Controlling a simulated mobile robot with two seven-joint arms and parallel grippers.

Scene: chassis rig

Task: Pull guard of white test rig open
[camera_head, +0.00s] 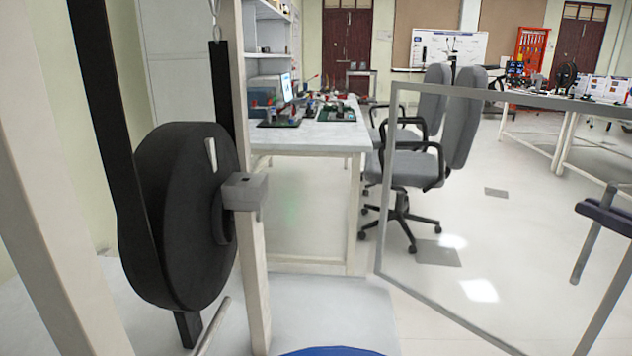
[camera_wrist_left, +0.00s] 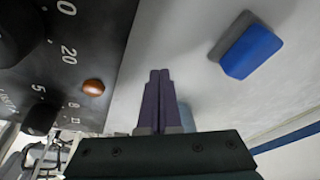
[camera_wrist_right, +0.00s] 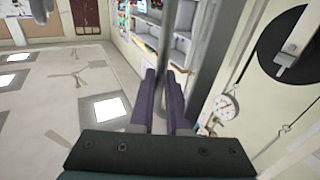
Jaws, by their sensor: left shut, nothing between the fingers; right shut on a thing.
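The white test rig stands at the left of the head view, with a white post (camera_head: 252,270) and a black wheel (camera_head: 180,215). Its guard, a clear panel in a thin grey frame (camera_head: 386,190), stands out to the right, at an angle to the rig. My right gripper (camera_head: 606,212) is shut on the guard's upright handle bar (camera_head: 592,245) near the panel's right edge. The right wrist view shows the bar (camera_wrist_right: 166,40) between the fingers. My left gripper (camera_wrist_left: 160,88) is shut and empty in the left wrist view, outside the head view. The hinge is not clear.
A black dial panel (camera_wrist_left: 70,60) and a blue block (camera_wrist_left: 252,50) are near my left gripper. Office chairs (camera_head: 410,165) and a workbench (camera_head: 310,138) stand behind the guard. A dial gauge (camera_wrist_right: 226,105) hangs at the rig. Open floor lies beyond the panel.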

